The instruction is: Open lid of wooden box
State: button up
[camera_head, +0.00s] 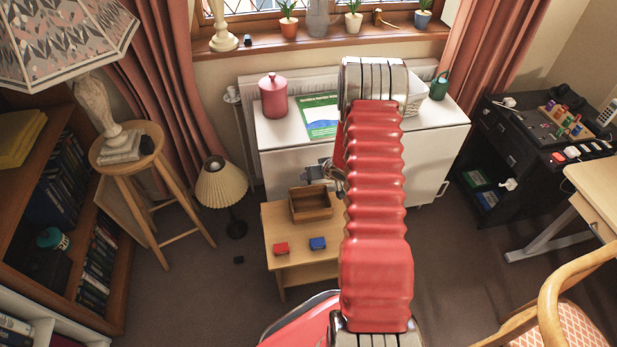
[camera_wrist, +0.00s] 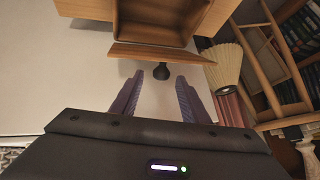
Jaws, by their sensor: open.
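The wooden box (camera_head: 311,217) stands on the low wooden table, with its dark hollow inside showing. In the wrist view the box (camera_wrist: 190,13) is at the top, with its inside visible. A wooden panel that looks like its lid (camera_wrist: 155,55) stands tilted up, seen nearly edge-on, at the side towards my gripper. A dark round knob (camera_wrist: 162,71) sticks out from the panel. My gripper (camera_wrist: 160,77) is open, with a finger on each side of the knob and gaps between. In the head view my gripper (camera_head: 316,173) is just behind the box, partly hidden by my arm.
A red block (camera_head: 281,248) and a blue block (camera_head: 318,243) lie on the table (camera_head: 290,261) in front of the box. A white cabinet (camera_head: 283,165) stands close behind. A small lamp (camera_head: 222,184) and a stool (camera_head: 127,160) stand to the left.

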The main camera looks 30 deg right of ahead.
jog(key=v, duration=0.6)
jog(key=shift+s+r, duration=0.1)
jog(key=shift+c, duration=0.3)
